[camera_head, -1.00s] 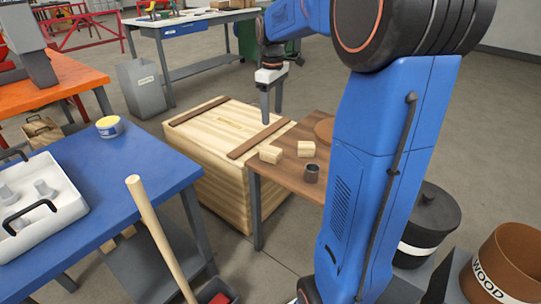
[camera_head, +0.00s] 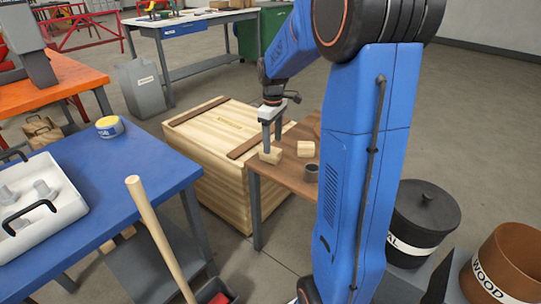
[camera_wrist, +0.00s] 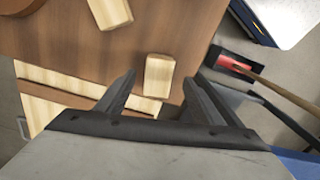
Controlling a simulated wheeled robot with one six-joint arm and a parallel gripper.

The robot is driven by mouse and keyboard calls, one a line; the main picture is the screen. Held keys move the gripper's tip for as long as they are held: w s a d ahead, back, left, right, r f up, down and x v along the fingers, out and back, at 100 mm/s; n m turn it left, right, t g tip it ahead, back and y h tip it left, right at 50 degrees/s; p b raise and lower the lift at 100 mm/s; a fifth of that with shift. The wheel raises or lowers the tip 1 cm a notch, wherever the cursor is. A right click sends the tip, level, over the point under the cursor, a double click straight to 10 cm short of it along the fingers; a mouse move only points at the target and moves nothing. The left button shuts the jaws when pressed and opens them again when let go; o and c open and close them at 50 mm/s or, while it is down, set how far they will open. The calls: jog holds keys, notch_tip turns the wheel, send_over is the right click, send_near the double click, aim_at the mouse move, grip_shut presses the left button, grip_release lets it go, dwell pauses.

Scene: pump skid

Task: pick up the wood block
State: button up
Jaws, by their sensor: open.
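Two pale wood blocks are on the small brown table (camera_head: 290,178). The left wood block (camera_head: 270,156) is near the table's left edge, and the right wood block (camera_head: 305,149) is a little apart from it. My gripper (camera_head: 272,146) is open, pointing down at the left block, with a finger in front of part of it. In the wrist view, one block (camera_wrist: 158,76) lies ahead of and between the open fingers of my gripper (camera_wrist: 160,92). The other block (camera_wrist: 110,12) is at the top. I cannot tell whether a finger touches the block.
A dark cup (camera_head: 311,172) stands near the blocks. A large wooden crate (camera_head: 215,178) is left of the table. A blue table (camera_head: 150,180) and a broom handle (camera_head: 155,230) are in front. A black bin (camera_head: 425,215) and a brown bin (camera_head: 505,262) stand at right.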

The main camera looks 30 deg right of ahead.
aim_at(272, 150)
jog(key=shift+w+f, duration=0.2)
jog(key=shift+f, duration=2.45)
jog(key=c, duration=1.2)
